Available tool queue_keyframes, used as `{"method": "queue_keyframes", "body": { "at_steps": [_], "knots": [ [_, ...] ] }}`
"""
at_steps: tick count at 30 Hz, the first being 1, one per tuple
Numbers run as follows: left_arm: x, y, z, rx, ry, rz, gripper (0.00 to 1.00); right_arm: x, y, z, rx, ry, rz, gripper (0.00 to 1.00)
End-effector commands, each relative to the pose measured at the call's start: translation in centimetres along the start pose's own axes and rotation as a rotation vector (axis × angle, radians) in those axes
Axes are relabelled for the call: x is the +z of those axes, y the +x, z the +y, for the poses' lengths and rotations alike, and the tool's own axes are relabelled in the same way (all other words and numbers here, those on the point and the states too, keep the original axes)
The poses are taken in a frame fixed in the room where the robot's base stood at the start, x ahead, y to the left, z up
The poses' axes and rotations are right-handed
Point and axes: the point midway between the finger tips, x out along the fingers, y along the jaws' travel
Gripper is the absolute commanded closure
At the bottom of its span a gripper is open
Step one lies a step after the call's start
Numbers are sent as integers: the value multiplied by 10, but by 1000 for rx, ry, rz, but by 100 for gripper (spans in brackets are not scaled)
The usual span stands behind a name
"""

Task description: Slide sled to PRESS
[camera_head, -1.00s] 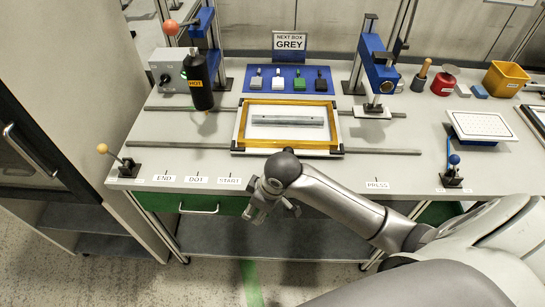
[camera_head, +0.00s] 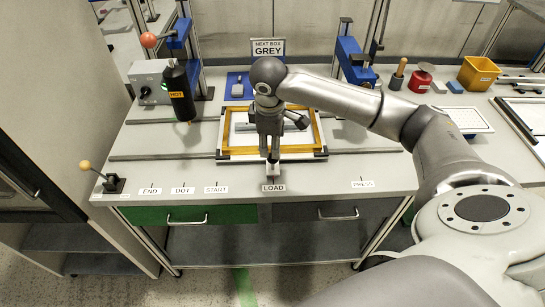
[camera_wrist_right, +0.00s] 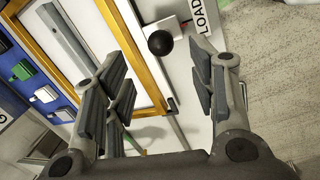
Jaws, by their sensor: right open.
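The sled (camera_head: 222,150) is a flat frame with a yellow border and a grey bar inside. It sits on the rails above the LOAD label (camera_head: 273,188), left of the PRESS label (camera_head: 363,184). My right gripper (camera_head: 271,158) points down over the sled's front edge and hides part of it. In the wrist view my right gripper (camera_wrist_right: 160,75) is open and empty. A round black knob (camera_wrist_right: 160,43) shows between and beyond its fingers, beside the sled's yellow edge (camera_wrist_right: 137,42). Contact between them is not visible. My left gripper is out of view.
The rail (camera_head: 365,150) right of the sled looks clear toward the blue press (camera_head: 352,62). A black HOT cylinder (camera_head: 180,95) hangs at left. A lever with a tan ball (camera_head: 85,165) stands at front left. A white tray (camera_head: 468,120) lies at right.

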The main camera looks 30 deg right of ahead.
Motion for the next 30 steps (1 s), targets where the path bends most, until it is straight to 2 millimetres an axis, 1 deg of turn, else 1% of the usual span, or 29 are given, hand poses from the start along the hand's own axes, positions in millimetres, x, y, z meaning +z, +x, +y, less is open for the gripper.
{"method": "queue_keyframes", "body": {
  "at_steps": [1,9,12,15,19,26,27,30],
  "knots": [
    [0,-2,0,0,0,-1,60,1,9,-1,-3,-1,-4,48],
    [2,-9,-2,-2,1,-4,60,0,60,-1,-2,-1,-2,48],
    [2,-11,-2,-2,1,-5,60,0,75,-1,-1,-2,-2,48],
    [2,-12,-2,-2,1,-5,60,0,85,-1,0,-2,-1,48],
    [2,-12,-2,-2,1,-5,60,0,91,-1,0,-2,1,48],
    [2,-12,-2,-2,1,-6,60,0,92,-1,1,-2,1,48],
    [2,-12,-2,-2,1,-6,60,0,92,-1,1,-2,1,49],
    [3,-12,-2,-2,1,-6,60,0,92,-1,1,-2,1,62]
  ]
}}
